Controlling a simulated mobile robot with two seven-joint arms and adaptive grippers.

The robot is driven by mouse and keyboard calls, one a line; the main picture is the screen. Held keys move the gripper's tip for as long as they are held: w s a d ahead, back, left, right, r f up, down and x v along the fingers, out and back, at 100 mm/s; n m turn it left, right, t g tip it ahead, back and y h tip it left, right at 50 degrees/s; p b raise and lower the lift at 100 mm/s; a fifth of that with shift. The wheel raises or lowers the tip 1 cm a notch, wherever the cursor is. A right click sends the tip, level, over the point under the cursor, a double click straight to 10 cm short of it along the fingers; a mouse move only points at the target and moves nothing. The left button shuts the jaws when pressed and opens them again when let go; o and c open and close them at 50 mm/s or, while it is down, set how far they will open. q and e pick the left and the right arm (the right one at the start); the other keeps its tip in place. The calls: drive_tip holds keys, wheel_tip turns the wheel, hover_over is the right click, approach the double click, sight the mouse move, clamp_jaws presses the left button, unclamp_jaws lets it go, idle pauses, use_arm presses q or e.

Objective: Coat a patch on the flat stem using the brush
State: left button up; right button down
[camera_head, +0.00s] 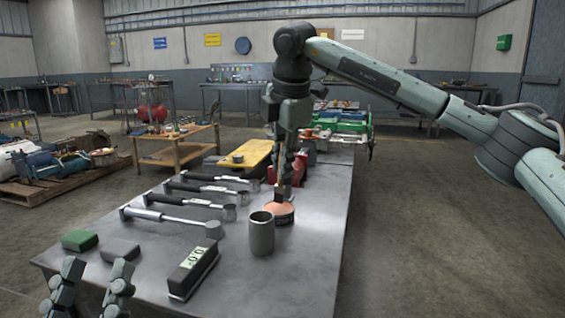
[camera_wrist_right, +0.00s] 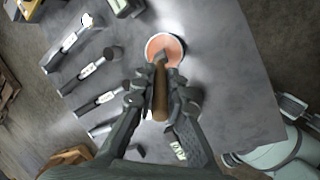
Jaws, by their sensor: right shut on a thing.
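My right gripper (camera_head: 286,178) is shut on the wooden handle of the brush (camera_wrist_right: 160,92), which points down. The brush's lower end is at a round tin of orange-pink paste (camera_head: 281,213); the tin also shows in the wrist view (camera_wrist_right: 178,42). I cannot tell how deep the bristles are. Several long stems with round ends lie side by side on the table's left: a silver one (camera_head: 170,217) nearest and dark ones (camera_head: 200,200) behind. I cannot tell which is the flat stem. My left gripper (camera_head: 92,280) is open and empty at the near left corner.
A grey cup (camera_head: 262,236) stands just in front of the tin. A black box with a label (camera_head: 193,268), a green block (camera_head: 80,240) and a grey block (camera_head: 120,249) lie near the front. A yellow board (camera_head: 246,153) lies farther back. The table's right front is clear.

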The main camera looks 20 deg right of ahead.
drive_tip(key=shift+f+b, duration=0.5)
drive_tip(key=shift+f, duration=0.1)
idle(0.7)
idle(0.5)
drive_tip(key=shift+r+p, duration=2.35)
drive_tip(key=shift+r, duration=1.25)
drive_tip(key=shift+f, duration=0.1)
